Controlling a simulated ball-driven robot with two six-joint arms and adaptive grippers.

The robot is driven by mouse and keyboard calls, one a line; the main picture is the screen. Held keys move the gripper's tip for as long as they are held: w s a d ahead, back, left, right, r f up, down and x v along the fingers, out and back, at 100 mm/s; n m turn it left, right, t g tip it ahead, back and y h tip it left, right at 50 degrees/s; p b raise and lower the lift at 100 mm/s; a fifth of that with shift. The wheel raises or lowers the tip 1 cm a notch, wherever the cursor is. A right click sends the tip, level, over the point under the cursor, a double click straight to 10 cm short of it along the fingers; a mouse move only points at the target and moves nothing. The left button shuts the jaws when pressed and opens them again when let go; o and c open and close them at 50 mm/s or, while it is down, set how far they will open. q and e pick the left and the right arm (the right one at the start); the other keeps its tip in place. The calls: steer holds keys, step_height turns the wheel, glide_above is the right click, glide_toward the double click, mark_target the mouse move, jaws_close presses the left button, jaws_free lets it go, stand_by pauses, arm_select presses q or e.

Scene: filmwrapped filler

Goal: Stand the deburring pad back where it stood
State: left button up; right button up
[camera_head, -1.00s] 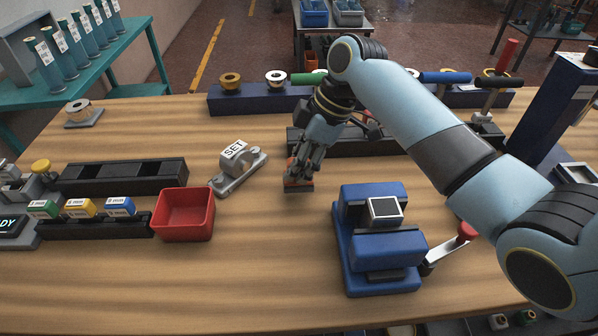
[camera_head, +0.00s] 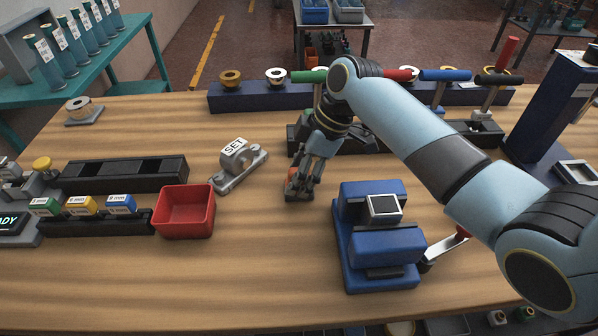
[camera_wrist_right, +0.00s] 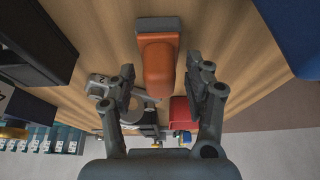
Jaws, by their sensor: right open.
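The deburring pad (camera_head: 292,193) appears to be the small block with an orange grip and a darker base. It stands on the wooden table, left of the blue vise-like fixture. In the right wrist view the pad (camera_wrist_right: 158,68) has its rounded orange grip partly between my fingers. My right gripper (camera_head: 301,184) is low at the pad and partly hides it in the head view. In the wrist view my right gripper (camera_wrist_right: 160,88) is open, with a gap on both sides of the grip. My left gripper is not in view.
The blue fixture (camera_head: 385,243) with a red-knobbed lever is close right of the pad. A grey SET holder (camera_head: 238,165) and red bin (camera_head: 184,213) are to the left. A dark tray (camera_head: 365,143) and the blue tool rack (camera_head: 255,103) are behind. The front-left table is bare.

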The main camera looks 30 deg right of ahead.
steer(key=shift+r, duration=0.2)
steer(key=b+v, duration=0.1)
steer(key=v, duration=1.1)
